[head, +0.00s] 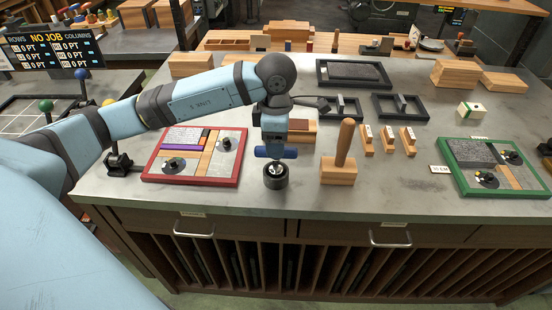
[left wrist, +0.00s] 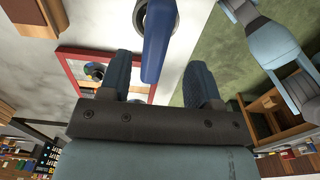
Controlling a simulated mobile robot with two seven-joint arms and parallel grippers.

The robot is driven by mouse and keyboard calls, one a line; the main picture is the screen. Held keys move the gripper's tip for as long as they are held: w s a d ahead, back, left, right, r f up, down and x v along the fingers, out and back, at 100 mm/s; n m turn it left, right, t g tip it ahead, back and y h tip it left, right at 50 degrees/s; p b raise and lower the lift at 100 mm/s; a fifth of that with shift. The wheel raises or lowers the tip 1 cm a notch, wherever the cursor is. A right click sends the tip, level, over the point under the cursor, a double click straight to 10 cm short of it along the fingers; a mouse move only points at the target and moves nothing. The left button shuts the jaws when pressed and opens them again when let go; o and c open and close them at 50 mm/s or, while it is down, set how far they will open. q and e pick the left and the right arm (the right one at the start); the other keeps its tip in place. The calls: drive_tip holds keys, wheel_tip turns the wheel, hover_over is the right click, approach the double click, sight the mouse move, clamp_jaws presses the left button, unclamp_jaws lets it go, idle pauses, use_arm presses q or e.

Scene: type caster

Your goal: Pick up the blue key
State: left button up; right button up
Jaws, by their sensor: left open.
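The blue key (head: 288,153) has a blue crossbar handle and stands upright in a dark round holder (head: 276,178) near the bench's front edge. My left gripper (head: 274,146) points down right over the handle and is open. In the left wrist view the blue handle (left wrist: 157,42) reaches in between the two spread fingers of the gripper (left wrist: 159,65). A gap shows on each side of it, so the fingers do not appear to grip it. The key's lower part is hidden in the holder. My right gripper is not in view.
A red-framed tray (head: 150,178) lies left of the holder. A wooden block with an upright handle (head: 345,150) stands close on the right. Small wooden blocks (head: 387,140) and a green-framed tray (head: 448,172) are farther right. Bare bench shows in front.

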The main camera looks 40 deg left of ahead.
sight(276, 165)
use_arm(q)
drive_tip(key=shift+w+a+f+p, duration=0.1)
drive_tip(key=shift+w+f+p, duration=0.05)
drive_tip(key=shift+f, duration=1.2)
drive_tip(key=shift+w+a+f+p, duration=0.1)
drive_tip(key=shift+f+p, duration=0.05)
drive_tip(key=shift+f, duration=1.2)
drive_tip(key=c, duration=1)
clamp_jaws()
drive_tip(key=shift+r, duration=0.15)
